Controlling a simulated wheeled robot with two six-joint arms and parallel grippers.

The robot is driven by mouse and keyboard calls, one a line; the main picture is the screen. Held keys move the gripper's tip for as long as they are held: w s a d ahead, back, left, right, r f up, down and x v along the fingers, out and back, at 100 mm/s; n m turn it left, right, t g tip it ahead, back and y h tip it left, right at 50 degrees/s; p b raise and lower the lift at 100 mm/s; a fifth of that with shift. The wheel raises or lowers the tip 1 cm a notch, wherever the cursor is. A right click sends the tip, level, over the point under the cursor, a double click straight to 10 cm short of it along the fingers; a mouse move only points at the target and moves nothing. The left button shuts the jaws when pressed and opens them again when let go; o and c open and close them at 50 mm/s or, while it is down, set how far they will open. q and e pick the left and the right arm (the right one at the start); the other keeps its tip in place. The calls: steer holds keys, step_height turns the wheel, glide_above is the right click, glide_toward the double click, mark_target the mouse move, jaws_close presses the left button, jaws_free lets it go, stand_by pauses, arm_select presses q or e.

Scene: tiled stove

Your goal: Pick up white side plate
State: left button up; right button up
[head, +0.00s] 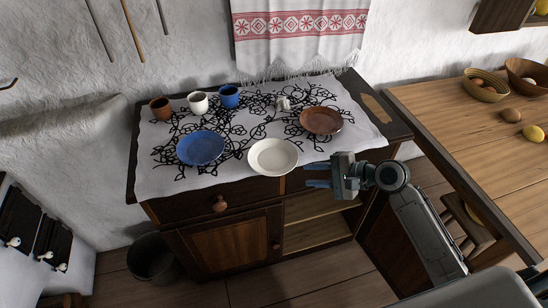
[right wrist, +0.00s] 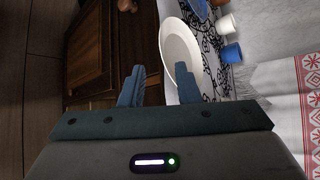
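The white side plate (head: 273,156) lies on the patterned cloth at the front edge of the cabinet top, between a blue plate (head: 202,148) and a brown plate (head: 321,120). My right gripper (head: 312,174) is just right of the white plate in the head view, its fingers pointing at it. In the right wrist view the gripper (right wrist: 160,88) is open and empty, with the white plate (right wrist: 180,50) ahead of the fingertips. The right finger overlaps the plate's near rim in that view; I cannot tell if they touch. My left gripper is not in view.
A brown cup (head: 161,108), a white cup (head: 198,103) and a blue cup (head: 229,96) stand at the back left of the cloth. A small pale object (head: 283,103) sits near the back middle. A wooden table (head: 470,135) with bowls stands at right.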

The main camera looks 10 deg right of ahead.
mark_target(281, 173)
steer(key=p+x, duration=0.1)
steer(key=x, duration=0.3)
steer(key=p+x, duration=0.1)
steer(key=x, duration=0.3)
steer(key=shift+w+a+r+p, duration=0.15)
steer(key=shift+w+a+p, duration=0.1)
steer(key=shift+p, duration=0.05)
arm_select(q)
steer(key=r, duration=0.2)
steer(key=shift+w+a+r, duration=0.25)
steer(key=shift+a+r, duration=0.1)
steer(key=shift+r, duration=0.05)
arm_select(e)
steer(key=shift+w+a+f, duration=0.1)
steer(key=shift+f, duration=0.1)
jaws_close()
